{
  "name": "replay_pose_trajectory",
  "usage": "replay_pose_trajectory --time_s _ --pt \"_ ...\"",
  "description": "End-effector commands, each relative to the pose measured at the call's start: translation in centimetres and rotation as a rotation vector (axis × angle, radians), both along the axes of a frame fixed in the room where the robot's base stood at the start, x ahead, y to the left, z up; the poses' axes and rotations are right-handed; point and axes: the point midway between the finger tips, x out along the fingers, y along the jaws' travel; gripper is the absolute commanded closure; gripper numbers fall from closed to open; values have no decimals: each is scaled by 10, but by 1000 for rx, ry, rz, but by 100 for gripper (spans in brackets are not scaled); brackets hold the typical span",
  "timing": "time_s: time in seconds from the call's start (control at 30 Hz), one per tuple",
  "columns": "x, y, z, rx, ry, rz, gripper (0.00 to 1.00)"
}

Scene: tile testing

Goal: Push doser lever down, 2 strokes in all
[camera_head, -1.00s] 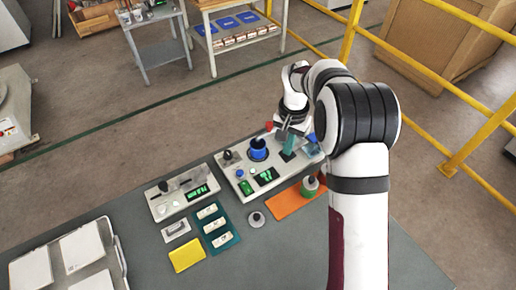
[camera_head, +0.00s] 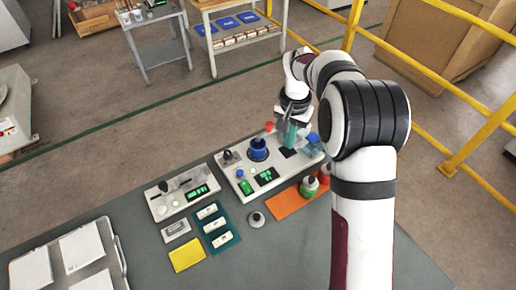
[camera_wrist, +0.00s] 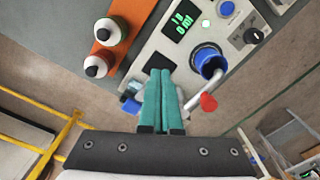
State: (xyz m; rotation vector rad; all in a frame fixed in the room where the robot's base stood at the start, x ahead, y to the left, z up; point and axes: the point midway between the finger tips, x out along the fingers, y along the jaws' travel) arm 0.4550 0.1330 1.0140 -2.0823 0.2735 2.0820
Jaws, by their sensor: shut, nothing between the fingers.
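The doser is a pale panel unit (camera_head: 241,186) on the bench with a blue cup (camera_head: 258,150), green readouts and a dark square pad (camera_head: 287,152). A red knob (camera_head: 269,126) stands behind the cup; in the wrist view the red knob (camera_wrist: 208,102) sits by a pale metal arm near the blue cup (camera_wrist: 208,62). I take this for the lever, but its link is partly hidden. My gripper (camera_head: 290,146) has teal fingers, shut and empty, pointing down above the pad. In the wrist view the fingertips (camera_wrist: 160,72) overlap the pad's edge, apart from the red knob.
A blue-topped part (camera_head: 312,137) stands right of my gripper. Bottles (camera_head: 309,186) stand on an orange mat (camera_head: 285,203). A second panel unit (camera_head: 182,192) lies left, with a teal tray (camera_head: 216,228) and yellow pad (camera_head: 187,255) before it. A yellow railing (camera_head: 348,40) runs behind.

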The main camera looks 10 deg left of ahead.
Motion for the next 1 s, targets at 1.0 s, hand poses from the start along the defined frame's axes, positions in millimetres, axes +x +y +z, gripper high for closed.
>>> replay_pose_trajectory --time_s 1.0 --pt "0 0 -33 0 0 0 100"
